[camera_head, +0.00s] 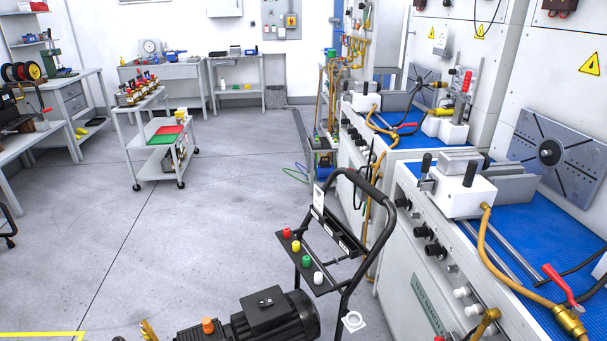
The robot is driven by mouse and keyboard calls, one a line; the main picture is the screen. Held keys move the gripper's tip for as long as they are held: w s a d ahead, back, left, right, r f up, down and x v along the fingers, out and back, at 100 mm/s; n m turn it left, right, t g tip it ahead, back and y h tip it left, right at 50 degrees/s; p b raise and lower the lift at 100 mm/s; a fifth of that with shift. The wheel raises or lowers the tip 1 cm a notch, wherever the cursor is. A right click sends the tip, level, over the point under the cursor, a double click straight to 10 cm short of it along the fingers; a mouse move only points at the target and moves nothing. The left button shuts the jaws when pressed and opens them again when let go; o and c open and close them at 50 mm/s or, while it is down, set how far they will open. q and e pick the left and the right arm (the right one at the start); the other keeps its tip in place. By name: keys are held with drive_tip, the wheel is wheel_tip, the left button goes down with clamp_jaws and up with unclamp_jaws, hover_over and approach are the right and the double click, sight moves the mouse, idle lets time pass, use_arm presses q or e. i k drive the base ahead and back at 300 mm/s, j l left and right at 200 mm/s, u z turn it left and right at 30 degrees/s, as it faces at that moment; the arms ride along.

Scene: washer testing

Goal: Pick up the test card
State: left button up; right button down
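I cannot pick out the test card for certain. A small white card-like piece (319,199) stands upright at the upper left of the black cart's handle. Neither of my grippers shows in the head view.
A black handled cart (345,250) with colored knobs and a motor (275,315) stands in the foreground. White test benches (435,280) with blue tops line the right side. The grey trolley (140,150) stands back left. The floor (130,240) between is clear.

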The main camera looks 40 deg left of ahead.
sight(317, 196)
drive_tip(key=u, duration=1.05)
drive_tip(key=i+l+u, duration=0.1)
drive_tip(key=u, duration=0.15)
